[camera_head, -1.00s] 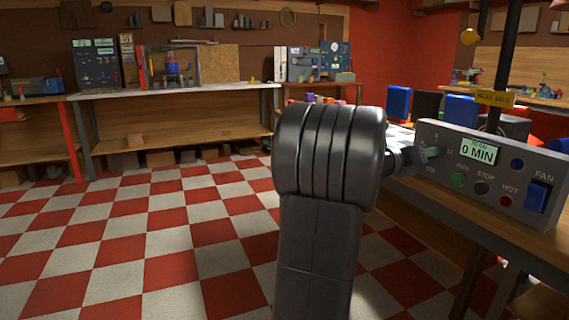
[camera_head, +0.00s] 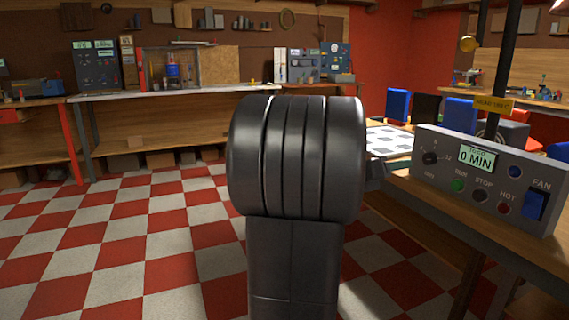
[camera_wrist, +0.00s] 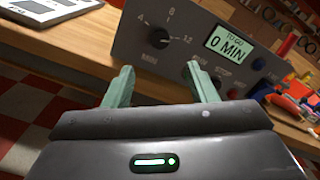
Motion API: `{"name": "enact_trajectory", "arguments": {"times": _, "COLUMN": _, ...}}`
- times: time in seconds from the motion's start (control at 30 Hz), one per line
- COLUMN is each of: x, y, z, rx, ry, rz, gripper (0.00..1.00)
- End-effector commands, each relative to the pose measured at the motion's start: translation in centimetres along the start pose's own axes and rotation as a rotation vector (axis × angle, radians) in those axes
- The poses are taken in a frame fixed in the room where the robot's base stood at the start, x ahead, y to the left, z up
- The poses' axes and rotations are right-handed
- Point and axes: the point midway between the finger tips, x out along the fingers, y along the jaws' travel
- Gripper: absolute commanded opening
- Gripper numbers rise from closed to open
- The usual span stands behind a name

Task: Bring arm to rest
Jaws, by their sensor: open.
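My gripper (camera_wrist: 163,88) shows in the wrist view with its two pale green fingers apart and nothing between them. It is in front of a grey control panel (camera_wrist: 190,35), apart from it as far as I can tell. The panel (camera_head: 440,185) has a black dial (camera_wrist: 159,38), a display reading "0 MIN" (camera_wrist: 228,43), and RUN, STOP and HOT markings.
The panel stands on a wooden bench (camera_head: 415,205) at the right, with a blue fan switch (camera_head: 536,204) and a black post behind it. A checkered board (camera_head: 388,140) lies on the bench. A long workbench (camera_head: 180,93) runs along the back. The checkered floor (camera_head: 130,235) at the left is clear.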

Motion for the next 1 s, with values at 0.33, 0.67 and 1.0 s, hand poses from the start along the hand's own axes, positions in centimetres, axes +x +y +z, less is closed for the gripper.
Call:
{"name": "enact_trajectory", "arguments": {"times": 0.33, "x": 7.0, "y": 0.1, "z": -0.2, "rx": 0.000, "ry": 0.001, "rz": -0.002, "gripper": 0.52}}
{"name": "enact_trajectory", "arguments": {"times": 0.67, "x": 11.3, "y": -0.2, "z": 0.5, "rx": -0.114, "ry": 0.000, "rz": 0.002, "gripper": 0.52}}
{"name": "enact_trajectory", "arguments": {"times": 1.0, "x": 11.2, "y": -0.3, "z": 0.5, "rx": -0.482, "ry": -0.001, "rz": 0.002, "gripper": 0.52}}
